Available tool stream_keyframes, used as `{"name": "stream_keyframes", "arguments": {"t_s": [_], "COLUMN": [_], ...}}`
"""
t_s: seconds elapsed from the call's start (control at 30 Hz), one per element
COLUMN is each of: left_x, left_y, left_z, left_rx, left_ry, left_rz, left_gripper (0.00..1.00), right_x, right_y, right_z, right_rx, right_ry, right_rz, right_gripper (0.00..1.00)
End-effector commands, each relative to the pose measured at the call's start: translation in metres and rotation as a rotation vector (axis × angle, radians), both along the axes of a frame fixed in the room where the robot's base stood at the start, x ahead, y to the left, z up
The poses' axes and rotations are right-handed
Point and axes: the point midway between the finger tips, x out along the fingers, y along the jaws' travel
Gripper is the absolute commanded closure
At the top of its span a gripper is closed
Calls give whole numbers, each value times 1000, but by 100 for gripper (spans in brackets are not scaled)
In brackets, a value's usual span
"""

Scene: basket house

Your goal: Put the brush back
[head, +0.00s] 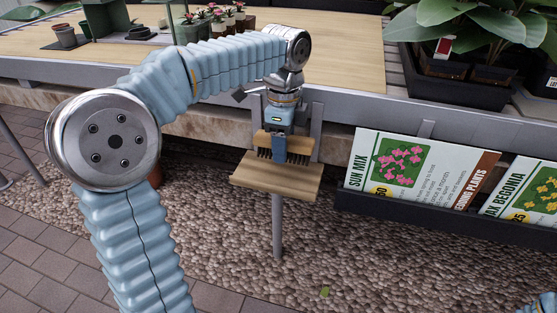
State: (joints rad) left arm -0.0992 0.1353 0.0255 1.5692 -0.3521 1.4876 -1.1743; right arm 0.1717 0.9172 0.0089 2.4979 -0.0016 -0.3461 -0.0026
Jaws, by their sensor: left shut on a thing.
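My left gripper (280,153) points down at the front edge of the table, shut on a brush. The brush (299,144) has a pale wooden back and dark bristles facing down. It lies level, and the gripper covers its middle. Directly under it is a small wooden shelf (262,184), fixed by a grey bracket (316,125) to the table's front. The bristle tips are at or just above the shelf top; I cannot tell if they touch it. My right gripper is out of view.
The table (345,55) has a wooden top and a grey front rail. Small potted plants (218,24) stand at the back, and a leafy plant in a black planter (455,85) at the right. A seed-sign rack (430,213) hangs right of the shelf. Gravel lies below.

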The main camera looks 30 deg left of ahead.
Motion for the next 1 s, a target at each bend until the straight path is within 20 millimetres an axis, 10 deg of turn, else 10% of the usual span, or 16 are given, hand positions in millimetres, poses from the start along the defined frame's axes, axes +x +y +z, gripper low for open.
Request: {"name": "stream_keyframes", "arguments": {"t_s": [0.23,0.67,0.7,1.0], "left_x": [1,1,1,1], "left_y": [13,13,13,12], "left_z": [-41,-48,-48,-48], "left_rx": [0,0,0,0], "left_ry": [1,0,0,0], "left_rz": [1,2,2,2], "left_gripper": [79,79,48,26], "right_x": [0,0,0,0], "right_y": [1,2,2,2], "right_z": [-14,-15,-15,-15], "right_rx": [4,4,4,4], "right_ry": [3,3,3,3], "right_rz": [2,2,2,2], "right_gripper": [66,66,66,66]}}
